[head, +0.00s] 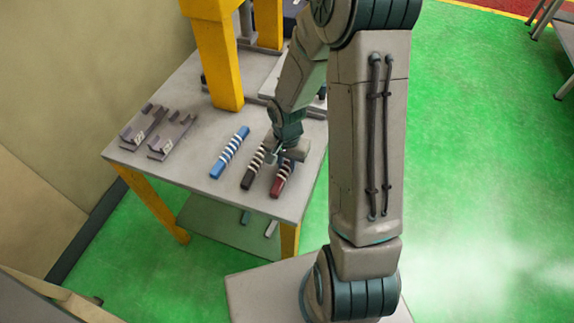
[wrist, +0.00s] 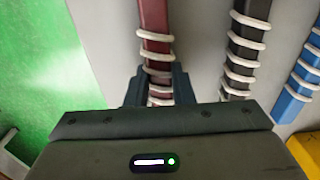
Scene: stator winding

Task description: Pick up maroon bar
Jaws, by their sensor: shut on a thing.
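The maroon bar (head: 281,183) lies at the right end of a row of bars on the grey table, with pale rings wound around it. In the wrist view the maroon bar (wrist: 155,48) runs down between my two fingers. My gripper (head: 287,158) reaches down over the bar's far part and hides it in the head view. In the wrist view my gripper (wrist: 156,88) is shut on the maroon bar, one finger on each side. I cannot tell whether the bar is clear of the table.
A black ringed bar (head: 252,172) lies close to the left, with a blue ringed bar (head: 229,154) beyond it. Grey brackets (head: 159,132) stand at the left on the table (head: 200,106). A yellow post (head: 222,62) rises behind the bars.

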